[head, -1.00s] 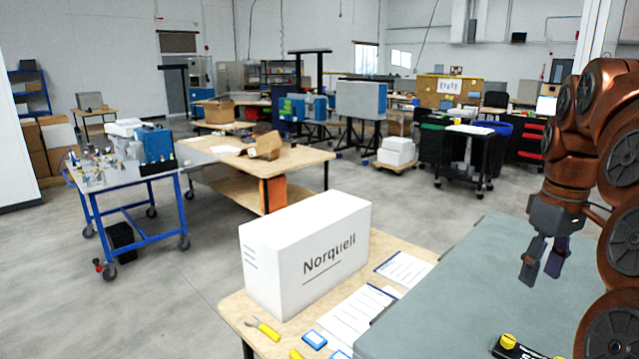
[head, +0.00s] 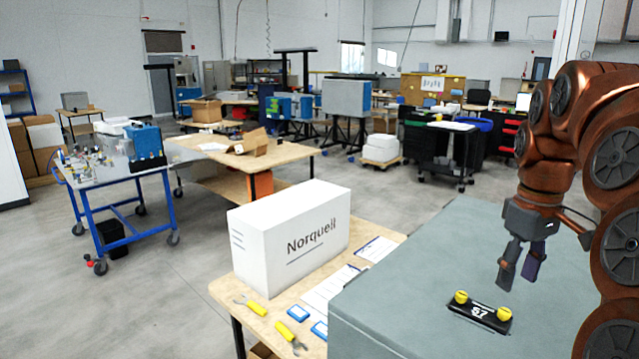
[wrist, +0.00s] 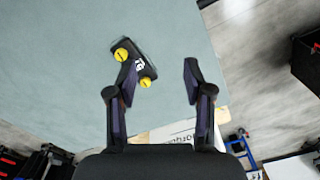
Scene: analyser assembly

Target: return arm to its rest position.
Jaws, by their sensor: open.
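My copper-coloured arm is folded at the right of the head view. My gripper (head: 521,266) hangs from it, pointing down over the grey-green table top (head: 400,290). In the wrist view my gripper (wrist: 158,85) has its two dark fingers spread apart with nothing between them. A black block with two yellow knobs and a white "67" marking (head: 480,311) lies on the table top, below and left of the gripper in the head view. In the wrist view the block (wrist: 136,66) shows just beyond the left fingertip, which overlaps its edge in the picture.
A wooden bench (head: 222,287) on the left carries a white Norquell box (head: 290,237), papers, blue items and yellow-handled tools. A blue-framed cart (head: 112,172) and another wooden table (head: 300,157) stand farther back. Grey floor (head: 150,300) is open at left.

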